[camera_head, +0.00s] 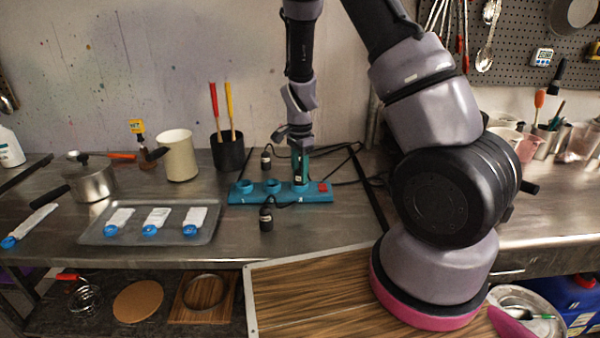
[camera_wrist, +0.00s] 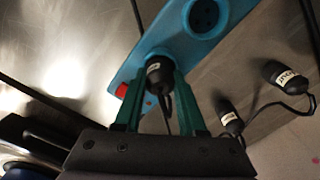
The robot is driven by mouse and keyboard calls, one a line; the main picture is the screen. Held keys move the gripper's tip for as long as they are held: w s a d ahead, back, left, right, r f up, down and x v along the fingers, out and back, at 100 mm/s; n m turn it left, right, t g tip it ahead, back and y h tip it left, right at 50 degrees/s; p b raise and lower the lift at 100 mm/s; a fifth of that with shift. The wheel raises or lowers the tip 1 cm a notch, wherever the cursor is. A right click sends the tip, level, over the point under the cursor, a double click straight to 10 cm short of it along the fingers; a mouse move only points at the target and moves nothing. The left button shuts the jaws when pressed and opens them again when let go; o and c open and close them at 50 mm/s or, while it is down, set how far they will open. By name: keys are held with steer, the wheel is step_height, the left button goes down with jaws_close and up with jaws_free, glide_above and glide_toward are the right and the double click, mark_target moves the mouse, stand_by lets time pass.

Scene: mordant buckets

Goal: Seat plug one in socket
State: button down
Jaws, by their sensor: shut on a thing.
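A blue socket strip (camera_head: 257,197) lies on the metal bench, with round sockets in a row and a red switch (camera_head: 323,187) at its right end. My gripper (camera_head: 300,178) points down over the socket nearest the switch. In the wrist view its green fingers are shut on a black plug (camera_wrist: 159,72) with a pale label, too small to read. The plug overlaps the strip (camera_wrist: 150,35) there; I cannot tell whether it is in the socket or just above. An open socket (camera_wrist: 204,14) shows beside it. Two other black plugs (camera_wrist: 230,116) (camera_wrist: 286,78) stand off the strip.
Black cables run from the plugs across the bench. A tray (camera_head: 95,235) with white packets, a pot (camera_head: 90,182), a cream canister (camera_head: 178,155) and a black cup (camera_head: 228,152) stand to the left. A wooden board (camera_head: 310,285) is in front.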

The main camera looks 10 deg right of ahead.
steer(key=shift+c, duration=1.9)
jaws_free()
steer(key=shift+r, duration=0.15)
steer(key=s+d+r+n+t+y, duration=0.1)
steer(key=s+r, duration=0.2)
steer(key=r, duration=0.6)
steer(key=s+d+r+n+t+y, duration=0.1)
steer(key=s+r+n, duration=0.1)
steer(key=r, duration=0.7)
steer(key=s+d+r+n+t+y, duration=0.1)
steer(key=s+r, duration=0.2)
steer(key=r, duration=0.7)
steer(key=s+d+r+n+t, duration=0.1)
steer(key=s+r+n+t, duration=0.1)
steer(key=s+r, duration=0.2)
steer(key=s+d+r+n+t+h, duration=0.1)
steer(key=s+r+n+t, duration=0.1)
steer(key=s, duration=0.7)
step_height(320, 180, up, 2)
steer(key=shift+d+r+n, duration=0.1)
steer(key=shift+d+n, duration=0.3)
steer(key=shift+n, duration=0.4)
